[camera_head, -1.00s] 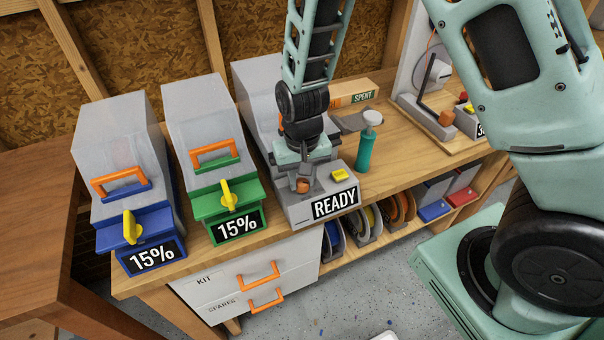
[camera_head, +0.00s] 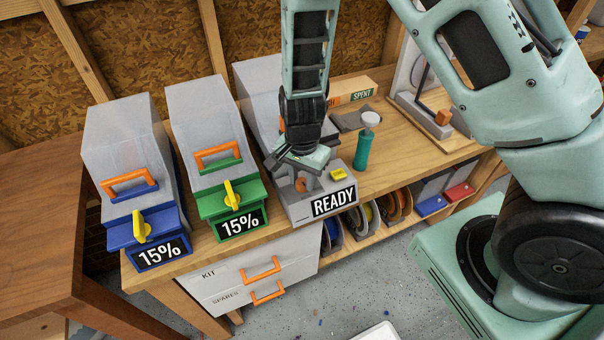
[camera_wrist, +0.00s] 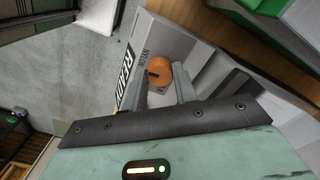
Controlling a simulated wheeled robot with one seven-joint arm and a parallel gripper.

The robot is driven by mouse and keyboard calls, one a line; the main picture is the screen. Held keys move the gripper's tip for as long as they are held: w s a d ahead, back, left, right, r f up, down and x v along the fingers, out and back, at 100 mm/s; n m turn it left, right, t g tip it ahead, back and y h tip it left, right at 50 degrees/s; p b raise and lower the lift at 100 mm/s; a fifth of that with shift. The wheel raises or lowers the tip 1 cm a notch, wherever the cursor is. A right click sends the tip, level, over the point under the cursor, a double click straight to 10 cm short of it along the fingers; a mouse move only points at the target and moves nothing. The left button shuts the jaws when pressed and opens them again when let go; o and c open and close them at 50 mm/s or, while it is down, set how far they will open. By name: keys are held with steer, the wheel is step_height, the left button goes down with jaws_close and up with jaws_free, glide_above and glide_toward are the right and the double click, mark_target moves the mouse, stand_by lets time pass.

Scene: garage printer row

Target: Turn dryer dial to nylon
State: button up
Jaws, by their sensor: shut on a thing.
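My gripper (camera_head: 304,182) reaches down from above and is shut on the dial. In the wrist view the orange dial (camera_wrist: 159,73) shows between the two grey fingertips, with a dark mark on its face. The fingers hide part of the dial in the head view.
Two grey units with blue (camera_head: 140,228) and green (camera_head: 232,198) fronts, yellow levers and 15% signs stand to the left. A teal bottle (camera_head: 363,150) stands close on the dryer's right. Drawers with orange handles (camera_head: 262,270) are below. A SPENT box (camera_head: 350,92) lies behind.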

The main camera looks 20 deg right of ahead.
mark_target(302, 182)
steer(key=shift+w+m, duration=0.1)
steer(key=shift+m, duration=0.3)
steer(key=o, duration=1)
steer(key=shift+c, duration=0.2)
steer(key=shift+r, duration=0.1)
step_height(302, 182, up, 17)
steer(key=shift+r, duration=0.15)
steer(key=s+a+n+b, duration=0.1)
steer(key=s+a+n, duration=0.2)
steer(key=s+n, duration=0.6)
steer(key=s+a+n+b, duration=0.2)
steer(key=s+a+n, duration=0.1)
steer(key=s+n, duration=0.7)
steer(key=shift+s+a+r+y+b, duration=0.15)
steer(key=shift+s+r+y+b, duration=0.2)
steer(key=shift+s, duration=0.35)
